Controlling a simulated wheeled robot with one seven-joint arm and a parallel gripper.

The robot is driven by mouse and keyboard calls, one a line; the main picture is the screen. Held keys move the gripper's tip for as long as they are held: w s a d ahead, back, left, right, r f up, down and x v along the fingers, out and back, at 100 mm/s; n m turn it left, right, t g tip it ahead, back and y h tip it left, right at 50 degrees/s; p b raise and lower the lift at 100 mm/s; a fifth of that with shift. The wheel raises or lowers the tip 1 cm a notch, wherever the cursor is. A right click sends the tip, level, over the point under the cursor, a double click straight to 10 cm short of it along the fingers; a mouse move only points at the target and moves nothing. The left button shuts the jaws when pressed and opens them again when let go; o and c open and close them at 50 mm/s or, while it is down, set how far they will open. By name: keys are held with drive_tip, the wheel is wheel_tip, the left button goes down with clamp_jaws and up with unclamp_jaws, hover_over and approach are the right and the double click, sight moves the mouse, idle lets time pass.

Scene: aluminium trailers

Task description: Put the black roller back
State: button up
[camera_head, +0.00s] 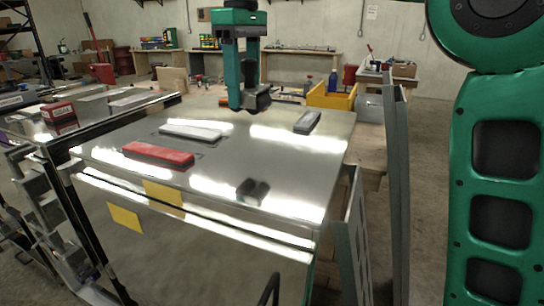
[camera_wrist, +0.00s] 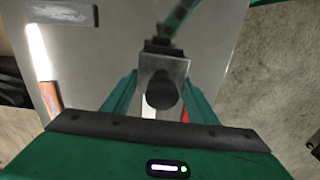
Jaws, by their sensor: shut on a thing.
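My gripper (camera_head: 248,96) points down above the shiny metal worktop (camera_head: 300,165), its green fingers shut on the black roller (camera_head: 259,99). In the wrist view the gripper (camera_wrist: 160,85) has a finger on each side of the roller (camera_wrist: 163,93), which shows as a dark rounded end with a grey block-like part behind it. The fingers hide part of the roller. It appears held above the worktop; a dark patch on the surface nearer the front looks like its reflection.
A red block (camera_head: 158,154), a whitish bar (camera_head: 191,131) and a grey block (camera_head: 307,122) lie on the worktop. A yellow bin (camera_head: 332,97) stands behind it. Grey metal uprights (camera_head: 397,170) stand at the right edge.

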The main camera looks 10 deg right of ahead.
drive_tip(key=s+a+r, duration=0.2)
drive_tip(key=s+a, duration=0.5)
hover_over(267, 161)
wheel_tip(267, 161, down, 7)
drive_tip(key=shift+s+f, duration=0.1)
drive_tip(key=shift+f, duration=2.05)
drive_tip(key=shift+f, duration=0.3)
drive_tip(key=shift+s+f, duration=0.1)
drive_tip(key=shift+f, duration=0.3)
drive_tip(key=c, duration=0.3)
drive_tip(key=o, duration=1.4)
drive_tip(key=shift+f, duration=0.1)
